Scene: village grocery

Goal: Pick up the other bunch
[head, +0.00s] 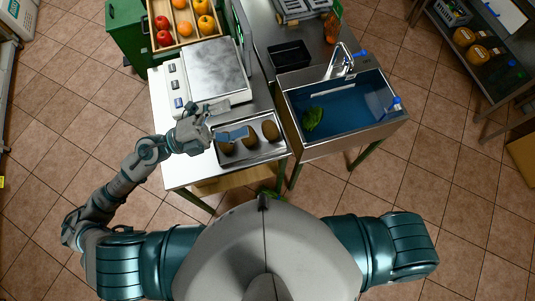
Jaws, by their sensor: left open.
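A leafy green bunch (313,118) lies in the blue basin of the sink (347,142), toward its left side. Another bit of green (271,189) shows just past my body, below the front edge of the counter; it is partly hidden and I cannot tell what it is. My left gripper (226,120) is open and empty, above the left end of a metal tray (283,152) on the counter. It is well to the left of the bunch in the sink. My right arm is folded at the right, and its gripper is out of sight.
The tray holds three brown roundish items (249,139). A scale (213,70) stands behind it. A black bin (290,56) and a faucet (342,62) are behind the sink. A fruit crate (184,42) stands at the back left. Shelves (480,58) are at the right.

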